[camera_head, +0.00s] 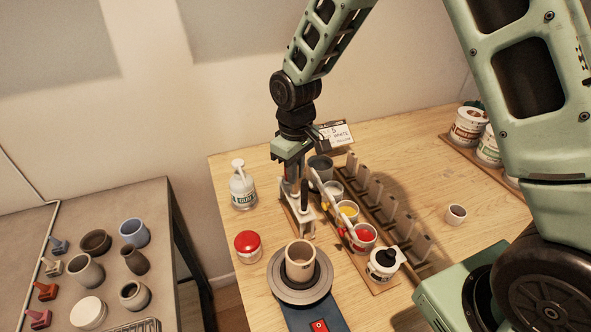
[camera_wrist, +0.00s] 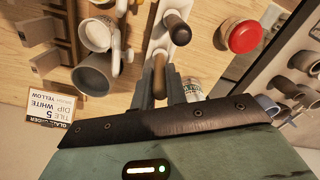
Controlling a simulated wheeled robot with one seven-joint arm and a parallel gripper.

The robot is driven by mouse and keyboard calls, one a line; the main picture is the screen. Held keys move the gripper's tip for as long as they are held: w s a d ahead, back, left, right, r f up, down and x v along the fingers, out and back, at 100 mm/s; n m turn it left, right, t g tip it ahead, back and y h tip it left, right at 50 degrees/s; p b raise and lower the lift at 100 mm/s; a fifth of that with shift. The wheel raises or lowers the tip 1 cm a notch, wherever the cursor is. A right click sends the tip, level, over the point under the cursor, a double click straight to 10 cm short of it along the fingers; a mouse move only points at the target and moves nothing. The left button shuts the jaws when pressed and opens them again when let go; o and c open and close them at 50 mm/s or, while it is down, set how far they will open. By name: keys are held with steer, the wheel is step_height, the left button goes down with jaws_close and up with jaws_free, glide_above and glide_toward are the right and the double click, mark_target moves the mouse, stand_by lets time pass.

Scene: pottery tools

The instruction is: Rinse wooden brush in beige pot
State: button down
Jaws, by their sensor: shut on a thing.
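My gripper (camera_head: 289,192) points down over a pale tool holder (camera_head: 306,228) in the middle of the wooden table. In the wrist view my gripper (camera_wrist: 160,82) is shut on a brown wooden handle (camera_wrist: 159,70), which I take for the wooden brush. Its lower end is hidden, so I cannot tell whether it is clear of the holder. A second, darker handle (camera_wrist: 178,30) stands beside it; it also shows in the head view (camera_head: 304,194). A beige pot (camera_head: 299,264) stands upright on the round wheel (camera_head: 302,291) in front of the holder.
A grey pot (camera_head: 320,165) and several glaze cups (camera_head: 348,211) with tools stand close right of the holder. A rack of upright tiles (camera_head: 391,211) lies behind them.

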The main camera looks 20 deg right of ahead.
steer(key=shift+f, duration=0.25)
stand_by(0.5)
steer(key=c, duration=1.3)
jaws_free()
steer(key=shift+c, duration=0.2)
step_height(320, 180, up, 17)
steer(key=b, duration=0.3)
steer(key=shift+r+b, duration=0.2)
steer(key=shift+b, duration=0.15)
steer(key=s+a+f, duration=0.2)
steer(key=s+f, duration=0.1)
steer(key=s, duration=0.6)
steer(key=s+a+f+n+b, duration=0.1)
steer(key=s+a+f, duration=0.1)
steer(key=s, duration=0.7)
steer(key=s+a+f, duration=0.2)
steer(key=s+f, duration=0.3)
steer(key=s, duration=0.3)
steer(key=shift+s+a+n+y+b, duration=0.2)
steer(key=shift+s+n+y+b, duration=0.1)
steer(key=shift+s+n+b, duration=0.1)
